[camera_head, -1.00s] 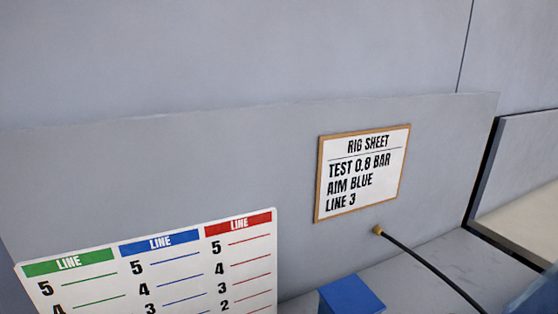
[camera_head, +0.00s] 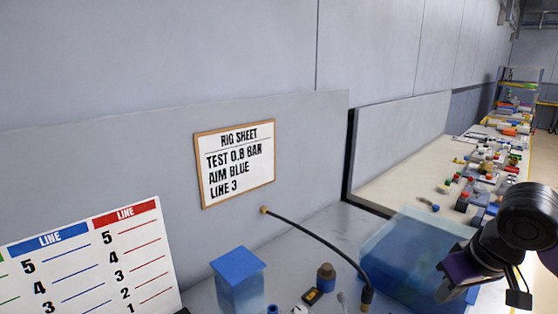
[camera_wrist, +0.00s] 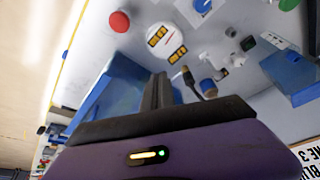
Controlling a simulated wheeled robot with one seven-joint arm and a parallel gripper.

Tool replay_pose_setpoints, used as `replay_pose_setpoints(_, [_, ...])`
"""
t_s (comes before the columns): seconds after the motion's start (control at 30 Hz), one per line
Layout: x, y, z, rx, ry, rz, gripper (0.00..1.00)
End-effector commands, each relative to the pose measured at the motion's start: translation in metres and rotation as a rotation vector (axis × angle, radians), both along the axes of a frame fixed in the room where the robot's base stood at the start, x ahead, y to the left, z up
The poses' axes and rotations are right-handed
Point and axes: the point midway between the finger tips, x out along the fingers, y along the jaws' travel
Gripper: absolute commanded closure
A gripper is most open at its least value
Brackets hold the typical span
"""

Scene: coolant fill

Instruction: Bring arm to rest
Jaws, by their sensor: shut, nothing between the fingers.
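My gripper (camera_wrist: 157,80) shows in the wrist view with its dark fingers together and nothing between them, above its purple body. In the head view my gripper (camera_head: 445,292) is at the right, pointing down and to the left beside a translucent blue bin (camera_head: 405,262). My dark arm reaches in from the right edge. The gripper seems to be above the worktop and apart from the objects; exact clearance cannot be told.
A blue block-shaped container (camera_head: 238,278), a black hose (camera_head: 318,238) and small parts stand on the grey worktop. A rig sheet (camera_head: 236,163) hangs on the back panel. A line chart (camera_head: 95,262) is at the left. A cluttered bench (camera_head: 400,165) runs beyond.

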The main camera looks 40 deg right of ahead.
Motion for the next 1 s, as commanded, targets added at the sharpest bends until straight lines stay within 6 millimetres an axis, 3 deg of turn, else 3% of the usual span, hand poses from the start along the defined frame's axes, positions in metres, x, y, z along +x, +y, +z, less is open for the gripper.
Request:
replay_pose_setpoints(0.27, [0.033, -0.007, 0.016, -0.06, -0.139, 0.061, 1.0])
replay_pose_setpoints(0.47, [0.069, -0.02, 0.051, -0.15, -0.334, 0.101, 1.0])
replay_pose_setpoints(0.67, [0.119, -0.016, 0.105, -0.233, -0.622, 0.153, 1.0])
replay_pose_setpoints(0.8, [0.158, 0.0, 0.159, -0.292, -0.896, 0.185, 1.0])
replay_pose_setpoints(1.0, [0.185, 0.027, 0.227, -0.356, -1.278, 0.163, 1.0])
